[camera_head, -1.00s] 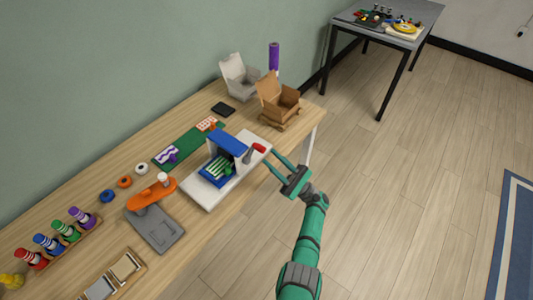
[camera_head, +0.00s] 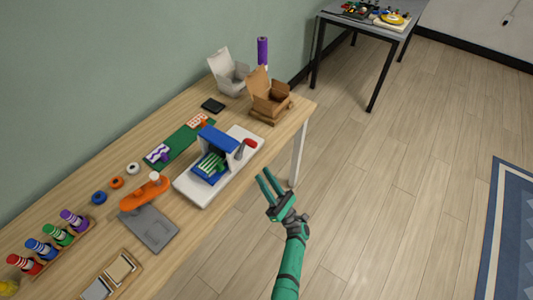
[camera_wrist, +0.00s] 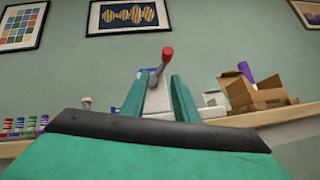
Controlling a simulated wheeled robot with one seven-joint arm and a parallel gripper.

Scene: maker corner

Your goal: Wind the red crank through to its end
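The red crank handle (camera_head: 250,143) sits on a grey arm at the right side of a small machine with a white base (camera_head: 197,195) and a blue top (camera_head: 218,138). In the wrist view the red handle (camera_wrist: 168,53) shows above and between my fingers, beyond their tips. My gripper (camera_head: 265,182) is in front of the table's edge, below and right of the machine, apart from the crank. Its two fingers are spread with nothing between them. In the wrist view my gripper (camera_wrist: 157,92) hides much of the machine.
A cardboard box (camera_head: 268,103) and a white box (camera_head: 228,78) stand at the table's far end. An orange object (camera_head: 145,192), a grey plate (camera_head: 149,228) and several coloured bottles (camera_head: 58,234) lie left.

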